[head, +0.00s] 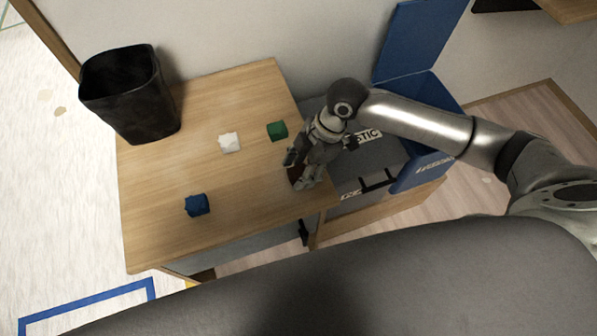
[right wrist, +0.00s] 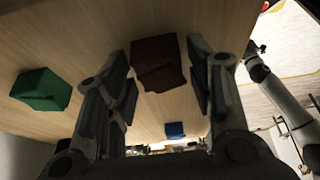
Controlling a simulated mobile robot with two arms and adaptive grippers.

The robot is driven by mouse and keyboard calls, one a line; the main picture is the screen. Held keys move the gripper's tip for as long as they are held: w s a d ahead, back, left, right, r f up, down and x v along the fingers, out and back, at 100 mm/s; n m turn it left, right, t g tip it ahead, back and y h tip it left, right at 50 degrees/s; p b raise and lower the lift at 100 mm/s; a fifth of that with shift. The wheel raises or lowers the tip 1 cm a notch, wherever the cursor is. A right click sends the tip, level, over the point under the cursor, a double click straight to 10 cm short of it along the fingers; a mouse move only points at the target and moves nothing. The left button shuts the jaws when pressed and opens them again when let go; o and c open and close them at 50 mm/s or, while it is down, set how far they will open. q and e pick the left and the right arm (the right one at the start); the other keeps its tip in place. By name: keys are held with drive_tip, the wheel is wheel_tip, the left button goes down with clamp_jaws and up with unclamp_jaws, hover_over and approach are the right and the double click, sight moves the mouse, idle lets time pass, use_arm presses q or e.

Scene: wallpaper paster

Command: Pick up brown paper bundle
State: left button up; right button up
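The brown paper bundle (right wrist: 157,62) lies on the wooden table near its right edge, between the two fingers of my right gripper in the right wrist view. In the head view only a small dark brown part (head: 295,173) of it shows; my right gripper (head: 300,172) covers the rest. My right gripper is open, its fingers apart on both sides of the bundle, with gaps between. A grey arm, seemingly my left one, shows at the right of the right wrist view; its dark end (right wrist: 257,48) is too small to read.
On the table (head: 165,235) are a green block (head: 277,131), a white crumpled piece (head: 229,142), a blue block (head: 197,205) and a black bin (head: 130,95). A grey bin with a "PLASTIC" label and an open blue-lidded bin (head: 420,40) stand right of the table.

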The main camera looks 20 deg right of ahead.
sight(294, 174)
drive_tip(key=c, duration=0.4)
drive_tip(key=shift+c, duration=0.2)
drive_tip(key=shift+r, duration=0.1)
drive_tip(key=shift+w+r, duration=0.1)
drive_tip(key=shift+r, duration=0.4)
drive_tip(key=shift+s+r, duration=0.2)
drive_tip(key=shift+r, duration=1.05)
drive_tip(key=s+d+r+p, duration=0.2)
drive_tip(key=s+r+p, duration=0.4)
drive_tip(key=s+r, duration=0.3)
drive_tip(key=s, duration=0.4)
drive_tip(key=shift+s+d+r+p, duration=0.2)
drive_tip(key=shift+s+p, duration=0.1)
drive_tip(key=shift+p, duration=0.05)
